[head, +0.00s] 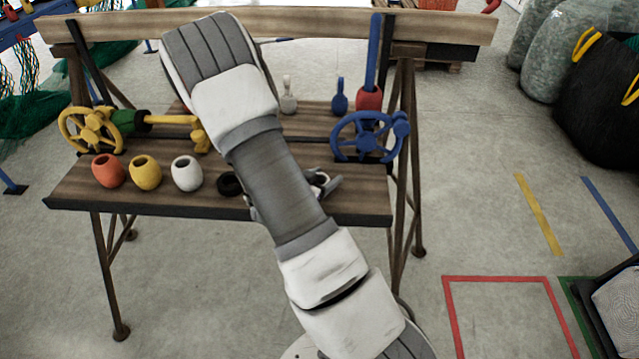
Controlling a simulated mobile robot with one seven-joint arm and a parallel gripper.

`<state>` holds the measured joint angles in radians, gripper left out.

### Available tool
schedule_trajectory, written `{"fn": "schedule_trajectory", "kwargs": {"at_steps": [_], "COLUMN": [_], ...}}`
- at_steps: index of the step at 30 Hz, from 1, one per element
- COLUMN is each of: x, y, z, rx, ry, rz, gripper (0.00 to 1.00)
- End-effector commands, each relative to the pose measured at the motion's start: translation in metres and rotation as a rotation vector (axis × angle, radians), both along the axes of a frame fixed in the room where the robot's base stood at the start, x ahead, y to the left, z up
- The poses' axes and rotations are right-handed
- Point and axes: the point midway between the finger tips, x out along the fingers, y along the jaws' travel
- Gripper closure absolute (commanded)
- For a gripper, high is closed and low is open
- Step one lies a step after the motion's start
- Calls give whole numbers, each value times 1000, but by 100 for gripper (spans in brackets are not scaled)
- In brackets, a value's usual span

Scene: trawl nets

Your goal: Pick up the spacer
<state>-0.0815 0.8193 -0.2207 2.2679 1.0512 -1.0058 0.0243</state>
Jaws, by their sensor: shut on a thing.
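My gripper (327,184) is low over the front shelf of the wooden bench, just right of my arm, which hides much of it. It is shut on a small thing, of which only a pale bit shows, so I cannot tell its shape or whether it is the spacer. Red (109,170), yellow (145,172) and white (187,172) hollow barrel-shaped pieces stand in a row on the shelf, left of my arm. A black ring-like piece (229,185) lies at the row's right end, partly behind my arm. I cannot tell which piece is called the spacer.
The wooden bench (120,198) carries a yellow handwheel (90,131) at left and a blue handwheel (368,136) at right. A white pin (288,95), a blue pin (339,97) and a red float (369,98) stand behind.

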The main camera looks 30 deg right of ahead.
Motion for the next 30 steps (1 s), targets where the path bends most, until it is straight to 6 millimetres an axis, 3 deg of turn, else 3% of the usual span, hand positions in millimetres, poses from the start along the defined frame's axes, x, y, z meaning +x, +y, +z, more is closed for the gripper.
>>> {"fn": "schedule_trajectory", "kwargs": {"at_steps": [8,16,27,30], "x": [0,1,-78,-90], "y": [0,1,-31,-35], "z": [6,46,96,104], "rx": [-1,0,0,0], "ry": [-1,-5,3,5], "rz": [0,1,-4,-1], "gripper": [89,89,89,89]}}
